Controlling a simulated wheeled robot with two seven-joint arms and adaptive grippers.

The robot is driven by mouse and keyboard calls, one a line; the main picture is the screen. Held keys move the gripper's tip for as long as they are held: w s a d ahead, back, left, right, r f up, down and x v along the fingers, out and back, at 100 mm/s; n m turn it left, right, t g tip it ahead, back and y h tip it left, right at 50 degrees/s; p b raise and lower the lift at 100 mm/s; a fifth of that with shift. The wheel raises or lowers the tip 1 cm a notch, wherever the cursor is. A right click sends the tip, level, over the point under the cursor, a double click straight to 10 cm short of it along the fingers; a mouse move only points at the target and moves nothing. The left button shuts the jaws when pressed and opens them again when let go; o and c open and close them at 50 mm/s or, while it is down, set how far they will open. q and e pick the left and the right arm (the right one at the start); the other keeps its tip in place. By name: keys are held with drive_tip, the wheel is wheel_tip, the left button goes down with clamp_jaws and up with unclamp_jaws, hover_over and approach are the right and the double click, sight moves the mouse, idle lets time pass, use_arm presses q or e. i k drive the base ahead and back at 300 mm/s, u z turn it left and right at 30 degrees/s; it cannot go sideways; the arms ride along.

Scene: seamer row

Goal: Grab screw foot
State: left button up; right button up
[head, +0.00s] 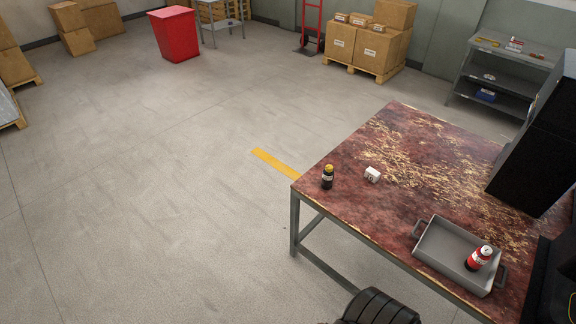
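I cannot make out a screw foot for certain in the head view. A small white block-like piece with dark marks (372,174) lies on the worn red-brown table (400,225), and I cannot tell what it is. A dark bottle with a yellow cap (328,177) stands upright near the table's left corner. A grey tray (440,247) with handles sits near the front edge, with a red and white can (479,258) in it. No gripper fingers show in this view.
A large black box-like machine (535,145) stands at the table's right. A dark ribbed rounded part at the bottom edge is cut off. A grey shelf unit (508,68), cartons on a pallet (365,50) and a red bin (175,35) stand farther back. The floor left of the table is clear.

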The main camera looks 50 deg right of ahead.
sight(328, 178)
drive_tip(key=z, duration=0.15)
drive_tip(key=i, duration=1.1)
drive_tip(key=z, duration=1.4)
drive_tip(key=i, duration=0.8)
drive_tip(key=z, duration=0.9)
